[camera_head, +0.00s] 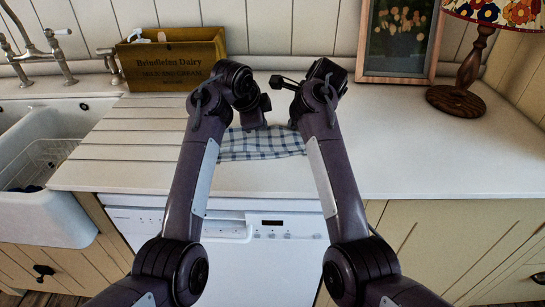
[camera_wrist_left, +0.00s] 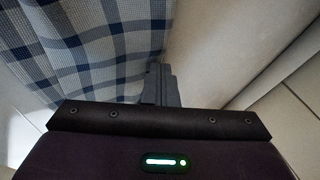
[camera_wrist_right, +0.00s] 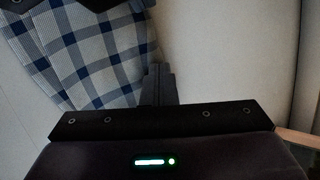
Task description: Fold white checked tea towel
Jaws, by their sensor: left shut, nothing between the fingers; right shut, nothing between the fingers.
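The white tea towel with blue checks (camera_head: 262,146) lies on the worktop in front of the wooden box, partly hidden behind my arms. In the left wrist view the towel (camera_wrist_left: 85,45) fills the upper left, and my left gripper (camera_wrist_left: 158,72) is shut, with its tips at the towel's edge. In the right wrist view the towel (camera_wrist_right: 95,55) lies to the left, and my right gripper (camera_wrist_right: 158,72) is shut and empty beside its edge. I cannot tell whether either gripper touches the cloth. The towel's far part is hidden in the head view.
A wooden box (camera_head: 172,62) stands at the back left, near the sink (camera_head: 45,150) and tap (camera_head: 38,50). A picture frame (camera_head: 398,78) leans at the back right beside a lamp (camera_head: 458,98). The worktop (camera_head: 425,150) is clear to the right. A dishwasher (camera_head: 270,262) is below.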

